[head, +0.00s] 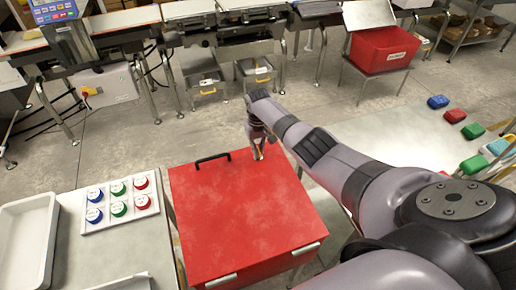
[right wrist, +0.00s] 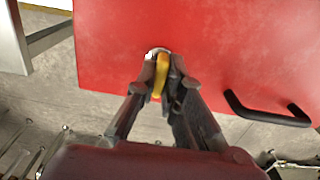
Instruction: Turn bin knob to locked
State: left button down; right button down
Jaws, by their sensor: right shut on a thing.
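The red bin (head: 235,220) stands in front of me, its lid closed, with a black handle (head: 212,160) near the far edge. It also fills the top of the right wrist view (right wrist: 210,50). My right gripper (head: 258,151) reaches the bin's far edge, to the right of the handle in the head view. In the right wrist view, the gripper (right wrist: 161,74) is shut on a yellow knob (right wrist: 160,78) with a pale round base behind it. The fingers hide part of the knob, and I cannot read its lock marking. My left gripper is not in view.
On the left, a table holds a panel of coloured round pieces (head: 119,203) and a grey tray (head: 26,243). A right table (head: 370,135) carries coloured blocks. A second red bin (head: 383,50) and the conveyor (head: 225,20) stand at the back. The floor between is clear.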

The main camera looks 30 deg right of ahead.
jog(key=shift+r, duration=0.1)
jog(key=c, duration=1.7)
grip_release()
notch_tip(320, 180, up, 12)
